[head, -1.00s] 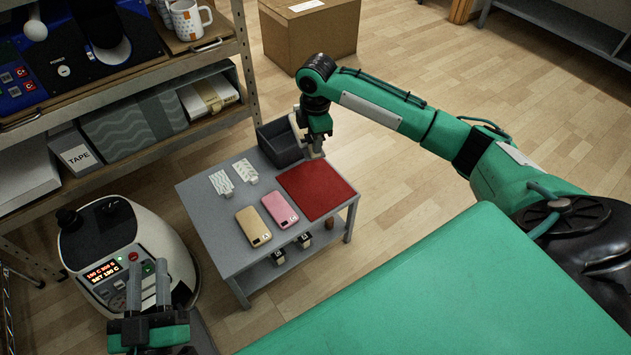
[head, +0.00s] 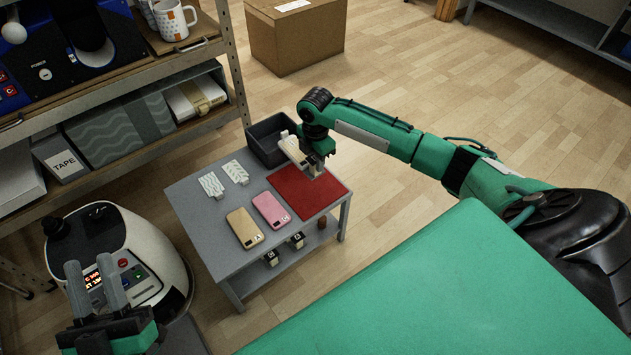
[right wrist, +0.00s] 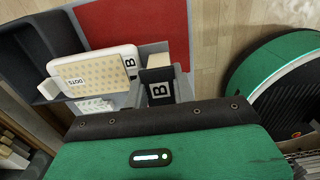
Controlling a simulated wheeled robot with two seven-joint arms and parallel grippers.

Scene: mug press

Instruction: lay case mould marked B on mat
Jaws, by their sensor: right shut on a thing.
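The mat's visible part is bare. My left gripper (head: 90,265) is open and empty at the lower left, away from the table.
A tan case (head: 244,228) and a pink case (head: 271,210) lie left of the mat. A dark bin (head: 266,138) stands at the table's far edge. A rounded white machine (head: 150,250) stands at left.

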